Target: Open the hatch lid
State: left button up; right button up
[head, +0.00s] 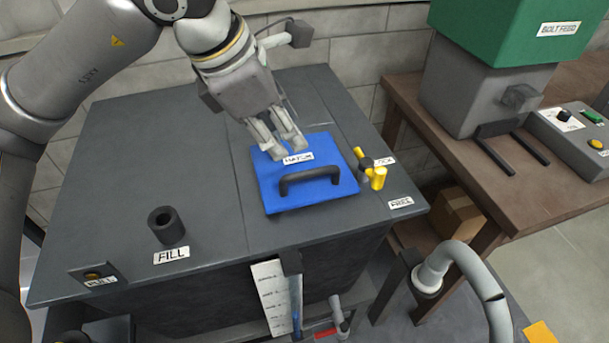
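The hatch lid (330,200) is a blue square plate lying flat on top of the dark grey tank. It carries a black bar handle (310,178) near its front edge and a white label (298,158) behind the handle. A yellow latch (374,174) sits just right of the lid, beside small labels. My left gripper (284,152) comes down from the upper left, its fingertips over the back part of the lid, behind the handle. I cannot tell whether the fingertips touch the lid. The fingers look close together. My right gripper is not in view.
The tank top (200,215) is mostly clear. A black filler neck (166,225) stands at its left, by the FILL label. A level gauge (277,300) hangs at the front. A grey hose (465,265) curves at lower right. A brown bench (430,125) holds the green bolt feeder (500,30).

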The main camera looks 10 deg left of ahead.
aim_at(308, 171)
pick_arm(q)
jog(key=p+x, duration=0.1)
jog(key=x, duration=1)
jog(key=shift+f, duration=0.45)
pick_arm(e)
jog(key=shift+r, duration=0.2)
pick_arm(q)
jog(key=shift+s, duration=0.1)
jog(key=shift+c, duration=0.2)
grip_shut()
